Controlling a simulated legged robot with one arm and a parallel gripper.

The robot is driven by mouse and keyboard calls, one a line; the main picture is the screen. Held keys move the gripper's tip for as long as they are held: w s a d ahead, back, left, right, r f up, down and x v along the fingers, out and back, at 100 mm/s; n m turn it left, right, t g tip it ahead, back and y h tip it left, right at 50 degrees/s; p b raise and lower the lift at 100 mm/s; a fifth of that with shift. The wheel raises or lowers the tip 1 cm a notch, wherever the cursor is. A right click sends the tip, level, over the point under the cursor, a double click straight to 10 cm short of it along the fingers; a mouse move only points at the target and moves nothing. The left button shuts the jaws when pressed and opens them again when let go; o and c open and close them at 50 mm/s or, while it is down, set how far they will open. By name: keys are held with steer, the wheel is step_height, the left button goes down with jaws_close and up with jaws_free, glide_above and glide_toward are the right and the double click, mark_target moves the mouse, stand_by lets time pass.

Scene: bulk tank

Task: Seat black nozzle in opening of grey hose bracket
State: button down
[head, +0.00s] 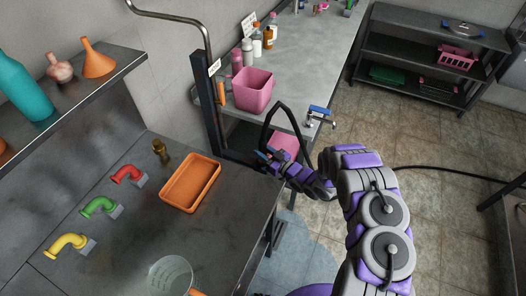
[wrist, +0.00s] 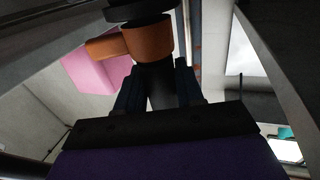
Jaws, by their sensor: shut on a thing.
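My gripper (head: 268,156) is low beside the dark upright post, at the far right corner of the steel counter. In the wrist view its two dark blue fingers (wrist: 160,88) are shut on the black nozzle (wrist: 160,82). An orange collar with a side stub (wrist: 146,40) and a black end (wrist: 138,10) show beyond the fingers. A black hose loop (head: 292,108) rises near my gripper in the head view. I cannot clearly make out the grey hose bracket or its opening in either view, nor whether the nozzle touches it.
The dark post (head: 206,110) stands left of my gripper. A pink bin (head: 253,89) and a blue-handled fitting (head: 320,114) are on the back bench. An orange tray (head: 190,184) lies on the near counter. Open floor (head: 410,150) lies to the right.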

steer(key=shift+f, duration=0.35)
steer(key=c, duration=0.6)
jaws_free()
steer(key=shift+s+d, duration=0.1)
steer(key=p+v, duration=0.1)
steer(key=v, duration=1.6)
steer(key=shift+d+f, duration=0.15)
